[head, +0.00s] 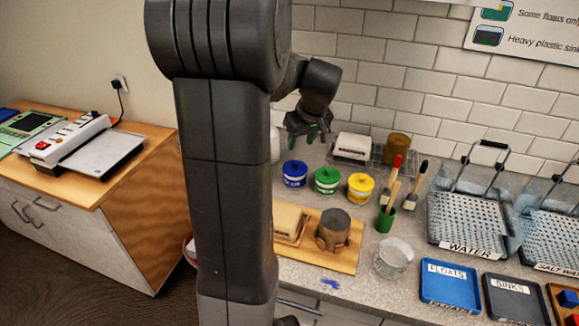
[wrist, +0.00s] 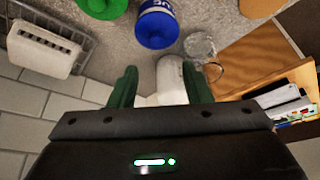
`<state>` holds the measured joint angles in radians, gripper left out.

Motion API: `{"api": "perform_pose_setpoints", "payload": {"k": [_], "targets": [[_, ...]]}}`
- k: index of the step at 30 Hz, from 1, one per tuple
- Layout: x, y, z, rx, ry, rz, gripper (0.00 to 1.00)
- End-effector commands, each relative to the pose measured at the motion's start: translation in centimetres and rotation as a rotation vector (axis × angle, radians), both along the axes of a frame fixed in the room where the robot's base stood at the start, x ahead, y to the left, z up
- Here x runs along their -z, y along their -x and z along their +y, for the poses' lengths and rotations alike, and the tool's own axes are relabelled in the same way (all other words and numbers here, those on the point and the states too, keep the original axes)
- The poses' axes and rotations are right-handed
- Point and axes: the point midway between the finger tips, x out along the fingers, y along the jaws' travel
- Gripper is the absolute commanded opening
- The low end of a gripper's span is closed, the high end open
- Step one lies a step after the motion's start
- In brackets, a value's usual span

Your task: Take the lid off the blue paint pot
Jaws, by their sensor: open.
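The blue paint pot (head: 294,176) stands on the counter at the left end of a row of three pots, with its blue lid (head: 294,167) on. The blue pot also shows at the top of the wrist view (wrist: 157,26). My gripper (head: 309,138) is above and behind the pots in the head view. In the wrist view my gripper (wrist: 160,85) has its two green fingers apart with nothing held. The blue pot lies beyond the fingertips, not touched.
The green pot (head: 327,181) and yellow pot (head: 360,188) stand to the right. A white cylinder (wrist: 170,78) shows between and beyond the fingers, partly hidden. A rack with a white box (head: 353,147) is behind. Brushes (head: 391,190) stand to the right; a wooden board (head: 345,262) lies in front.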

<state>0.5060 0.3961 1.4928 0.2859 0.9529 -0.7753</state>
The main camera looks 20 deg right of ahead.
Motion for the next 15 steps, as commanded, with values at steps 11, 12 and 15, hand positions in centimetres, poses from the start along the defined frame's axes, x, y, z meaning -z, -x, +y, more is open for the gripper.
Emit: {"api": "perform_pose_setpoints", "payload": {"k": [11,12,15], "targets": [[4.4,-1.8,0.3,-0.001,0.000,0.001,0.44],[4.6,-1.9,0.3,-0.001,0.000,0.001,0.44],[5.4,-2.1,0.2,-0.001,-0.001,0.003,0.44]]}}
